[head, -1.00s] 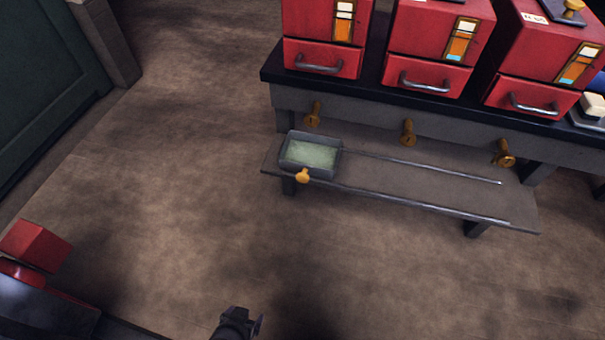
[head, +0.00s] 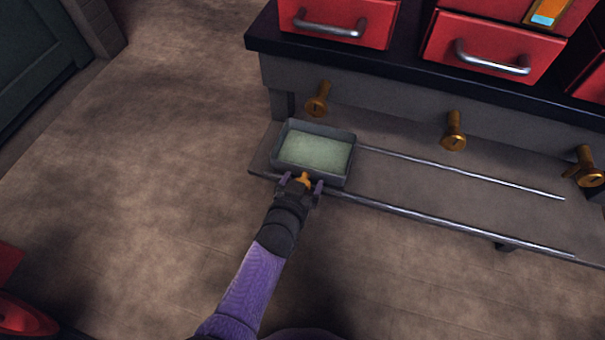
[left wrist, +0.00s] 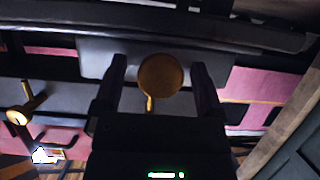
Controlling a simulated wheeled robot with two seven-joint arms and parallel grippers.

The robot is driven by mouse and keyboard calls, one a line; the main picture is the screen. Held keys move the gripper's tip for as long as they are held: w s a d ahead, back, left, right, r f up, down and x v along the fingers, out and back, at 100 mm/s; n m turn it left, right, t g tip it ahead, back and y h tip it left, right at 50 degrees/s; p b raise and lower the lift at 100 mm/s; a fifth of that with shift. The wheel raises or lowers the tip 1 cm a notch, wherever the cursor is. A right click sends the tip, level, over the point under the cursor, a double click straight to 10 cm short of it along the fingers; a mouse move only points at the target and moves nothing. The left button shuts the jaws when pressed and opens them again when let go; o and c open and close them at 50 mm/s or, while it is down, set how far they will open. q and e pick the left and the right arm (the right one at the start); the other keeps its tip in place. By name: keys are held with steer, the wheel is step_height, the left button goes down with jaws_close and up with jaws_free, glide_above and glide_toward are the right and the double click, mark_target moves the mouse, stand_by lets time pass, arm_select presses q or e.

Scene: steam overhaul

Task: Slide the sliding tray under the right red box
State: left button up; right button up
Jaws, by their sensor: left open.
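The sliding tray (head: 345,166) is a grey box with a pale green inside. It sits at the left end of two metal rails on a low shelf, below the left red box (head: 345,22). Its brass knob (head: 305,180) faces me. My left gripper (head: 302,186) is open, with one finger on each side of the knob. In the left wrist view the round knob (left wrist: 161,75) shows between the two fingers (left wrist: 160,88); contact cannot be told. The right red box (head: 590,76) shows only in part at the right edge. My right gripper is not in view.
The rails (head: 450,220) run to the right, clear of objects. Brass taps (head: 453,131) stick out below the black counter edge (head: 400,75) above the shelf. A middle red box (head: 490,48) stands between the others. Open floor (head: 150,190) lies to the left.

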arm_select(q)
steer(key=shift+c, duration=0.3)
jaws_close()
stand_by(0.3)
